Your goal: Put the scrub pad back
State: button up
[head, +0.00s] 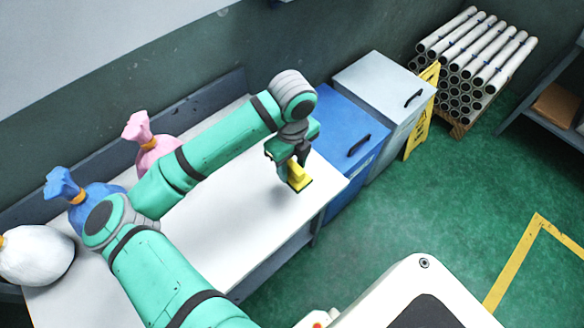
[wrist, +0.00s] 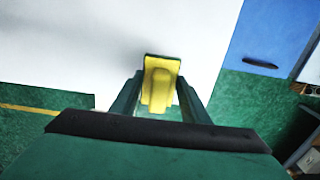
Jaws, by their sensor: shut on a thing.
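The scrub pad (head: 298,177) is yellow with a dark green underside and a raised yellow grip. My gripper (head: 292,166) is shut on it and holds it over the right part of the white tabletop (head: 240,205). In the wrist view the scrub pad (wrist: 161,82) sits between the two fingers of my gripper (wrist: 160,104), with the white tabletop behind it. I cannot tell the exact gap between pad and table. No clear resting place for the pad shows.
A blue bin (head: 345,125) and a grey bin (head: 385,85) stand right of the table. Pink (head: 152,150), blue (head: 95,192) and white (head: 38,255) tied bags lie along its back and left. A yellow floor sign (head: 422,110) and stacked tubes (head: 475,60) are beyond.

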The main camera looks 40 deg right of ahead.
aim_at(292, 164)
jog(key=f, duration=0.1)
jog(key=w+d+f, duration=0.1)
jog(key=w+f, duration=0.1)
jog(key=shift+w+d+f, duration=0.1)
jog(key=shift+d+f, duration=0.15)
jog(key=shift+d, duration=0.15)
jog(key=shift+w+d+f, duration=0.15)
jog(key=shift+f, duration=1.6)
jog(key=shift+f, duration=0.2)
jog(key=o, duration=1)
jog(key=shift+r, duration=0.15)
notch_tip(292, 164, up, 12)
jog(key=shift+r, duration=0.1)
